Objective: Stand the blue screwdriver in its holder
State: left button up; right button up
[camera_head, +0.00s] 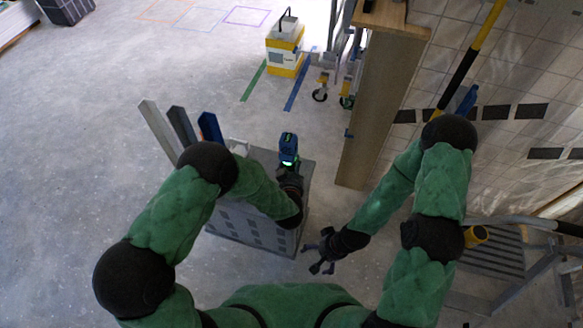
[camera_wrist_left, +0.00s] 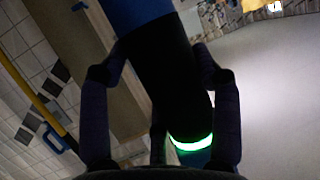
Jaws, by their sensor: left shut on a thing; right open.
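The blue screwdriver (camera_head: 288,146) is a powered tool with a blue and black body and a green glowing band. My right gripper (camera_head: 320,254) is open and empty, right of the stand.
Several upright boards (camera_head: 160,130) stand left of the stand. A wooden panel (camera_head: 370,110) rises at the right, with a yellow-and-white case (camera_head: 285,52) behind. A metal step (camera_head: 490,252) stands far right.

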pick_arm(q)
jog(key=shift+w+r, duration=0.1)
jog(key=o, duration=1.8)
jog(key=shift+o, duration=0.8)
jog(key=shift+s+f, duration=0.2)
jog(key=shift+f, duration=0.05)
jog(key=shift+w+r, duration=0.1)
jog(key=shift+s+p, duration=0.35)
jog(key=shift+s, duration=1.2)
jog(key=s+p, duration=0.2)
jog(key=s, duration=0.7)
jog(key=shift+a, duration=0.3)
